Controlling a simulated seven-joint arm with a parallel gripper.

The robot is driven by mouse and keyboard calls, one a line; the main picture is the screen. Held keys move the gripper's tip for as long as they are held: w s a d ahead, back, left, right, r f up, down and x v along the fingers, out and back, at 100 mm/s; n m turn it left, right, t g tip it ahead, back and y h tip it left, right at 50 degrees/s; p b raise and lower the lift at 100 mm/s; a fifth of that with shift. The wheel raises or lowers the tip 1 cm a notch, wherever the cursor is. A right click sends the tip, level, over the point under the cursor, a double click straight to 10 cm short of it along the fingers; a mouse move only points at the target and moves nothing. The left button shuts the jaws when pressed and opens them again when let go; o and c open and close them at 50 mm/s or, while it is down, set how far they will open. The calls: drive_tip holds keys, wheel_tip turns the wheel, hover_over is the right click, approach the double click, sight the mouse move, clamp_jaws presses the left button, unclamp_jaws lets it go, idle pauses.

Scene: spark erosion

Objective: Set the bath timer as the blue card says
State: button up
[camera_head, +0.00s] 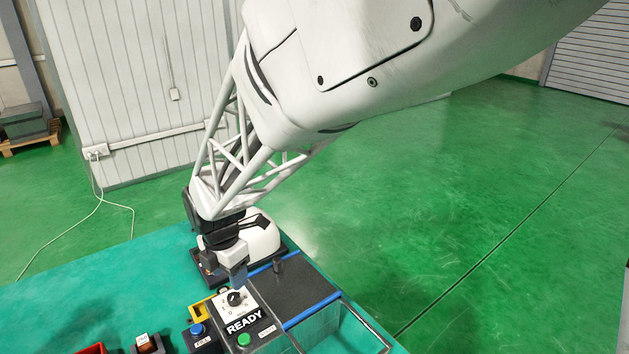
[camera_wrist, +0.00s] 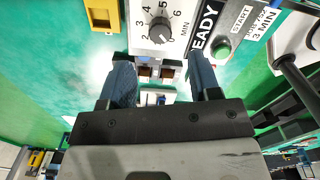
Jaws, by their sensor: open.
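The timer's black dial knob (camera_head: 235,298) sits on a white plate beside a READY sign (camera_head: 244,322). In the wrist view the knob (camera_wrist: 160,31) has a white pointer mark and a scale of numbers marked MIN; its exact setting is too small to read surely. My gripper (camera_head: 238,278) is just behind and above the knob. In the wrist view my gripper (camera_wrist: 162,76) is open and empty, its two fingers apart, with the knob beyond the fingertips.
A green START button (camera_wrist: 222,48) is beside the dial. A blue FILL button (camera_head: 197,329) and a yellow bracket (camera_head: 203,307) stand to the left. A blue-edged clear tank (camera_head: 335,330) is at the right. A white rounded machine (camera_head: 260,235) stands behind.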

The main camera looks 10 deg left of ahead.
sight(234, 296)
drive_tip(key=shift+f, duration=3.55)
drive_tip(key=shift+c, duration=0.3)
drive_tip(key=c, duration=0.9)
drive_tip(key=shift+o, duration=0.2)
